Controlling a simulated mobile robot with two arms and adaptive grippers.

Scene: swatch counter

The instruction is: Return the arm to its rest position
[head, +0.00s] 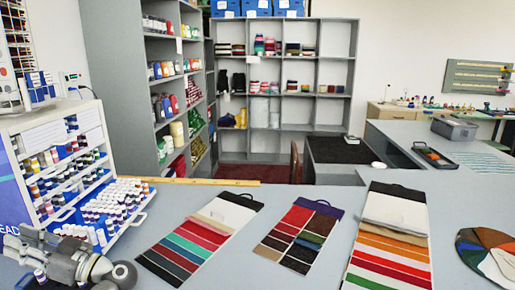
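My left gripper (35,252) is low at the left edge of the head view, in front of the thread display and over the grey counter (210,262). Its grey and black body lies roughly sideways, with the rounded wrist part toward the right. The finger ends are small and partly overlapped, so I cannot tell whether they are open or shut. A small spool with a dark purple top (40,275) shows right beside the fingers; I cannot tell whether they touch it. My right gripper is not in view.
The thread display (52,135) with its pull-out tray of spools stands close behind the gripper. Swatch cards (200,238), (300,234), (390,245) and a colour fan (488,256) lie rightward. A wooden ruler (190,181) lies along the back edge. Counter between cards is clear.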

